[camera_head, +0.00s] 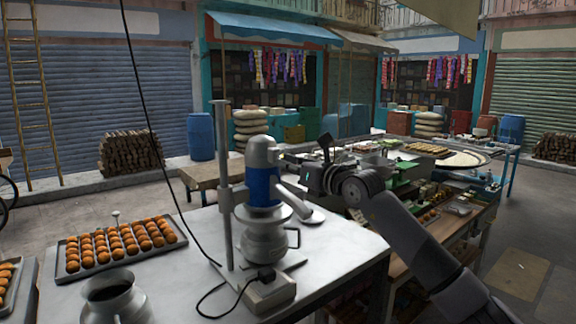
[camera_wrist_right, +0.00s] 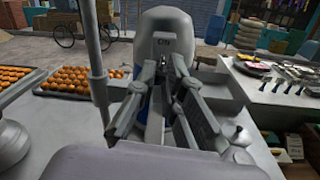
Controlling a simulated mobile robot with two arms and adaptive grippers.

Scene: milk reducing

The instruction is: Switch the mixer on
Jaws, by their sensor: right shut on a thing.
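The mixer (camera_head: 262,185), with a silver head and a blue band, stands upright on a post and base on the white table. A metal jug (camera_head: 264,240) is under its head. My right gripper (camera_head: 300,158) is at the right side of the mixer head. In the right wrist view the mixer head (camera_wrist_right: 166,28) bears the letters "ON" just above my right fingertips (camera_wrist_right: 163,66). The right fingers are shut on a small part of the mixer; they hide most of it, and I cannot tell its exact shape. My left gripper is not in view.
A tray of orange balls (camera_head: 66,277) lies on the table at left, with a metal pot (camera_head: 112,300) in front. A black cable (camera_head: 208,300) runs to the box (camera_head: 268,292) at the mixer's foot. A crowded stall counter (camera_head: 405,235) stands at right.

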